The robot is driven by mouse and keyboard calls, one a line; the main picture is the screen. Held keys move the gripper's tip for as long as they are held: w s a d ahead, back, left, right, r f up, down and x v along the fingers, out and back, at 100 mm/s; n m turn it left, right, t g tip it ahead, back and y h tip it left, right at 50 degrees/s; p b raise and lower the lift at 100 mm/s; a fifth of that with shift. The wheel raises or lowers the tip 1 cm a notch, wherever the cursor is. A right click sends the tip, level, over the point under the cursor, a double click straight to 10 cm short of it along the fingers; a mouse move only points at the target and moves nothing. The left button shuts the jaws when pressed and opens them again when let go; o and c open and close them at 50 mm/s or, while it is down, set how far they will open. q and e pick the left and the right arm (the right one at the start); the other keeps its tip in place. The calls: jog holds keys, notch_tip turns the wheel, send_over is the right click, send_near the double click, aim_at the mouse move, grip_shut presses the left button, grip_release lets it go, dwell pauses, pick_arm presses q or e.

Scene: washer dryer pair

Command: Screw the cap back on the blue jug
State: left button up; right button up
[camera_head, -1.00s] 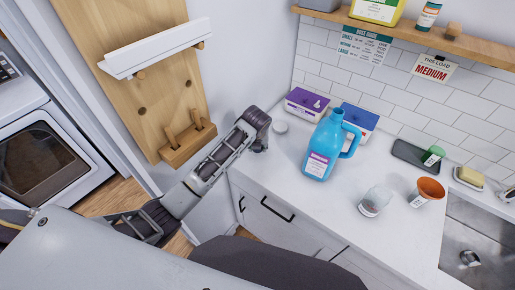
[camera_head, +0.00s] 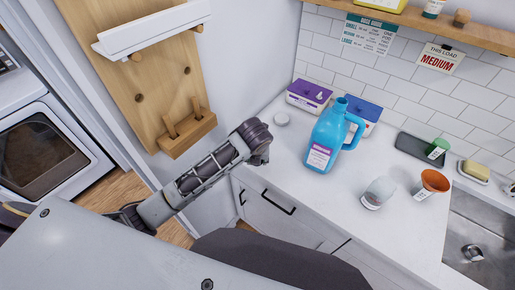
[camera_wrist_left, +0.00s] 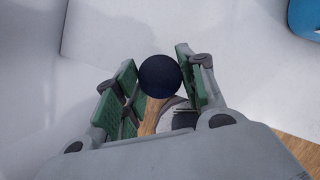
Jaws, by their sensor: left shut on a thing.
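The blue jug (camera_head: 325,138) stands upright on the white counter, with a white and purple label and its handle to the right. Its neck shows no cap. My left gripper (camera_head: 261,158) is left of the jug, near the counter's front left edge, and apart from the jug. In the left wrist view my left gripper (camera_wrist_left: 160,92) is shut on a dark blue round cap (camera_wrist_left: 160,76) between its green pads. A corner of the jug (camera_wrist_left: 305,18) shows at the top right there. The cap is hidden in the head view. My right gripper is not in view.
Behind the jug are a purple-lidded box (camera_head: 309,95) and a blue-lidded box (camera_head: 362,114). Right are a clear cup (camera_head: 378,192), an orange cup (camera_head: 431,184), a dark tray (camera_head: 419,150) and the sink (camera_head: 478,235).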

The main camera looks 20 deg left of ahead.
pick_arm(q)
jog(key=s+d, duration=0.1)
jog(key=s, duration=0.5)
jog(key=shift+s+d+b, duration=0.3)
jog(key=shift+b, duration=0.1)
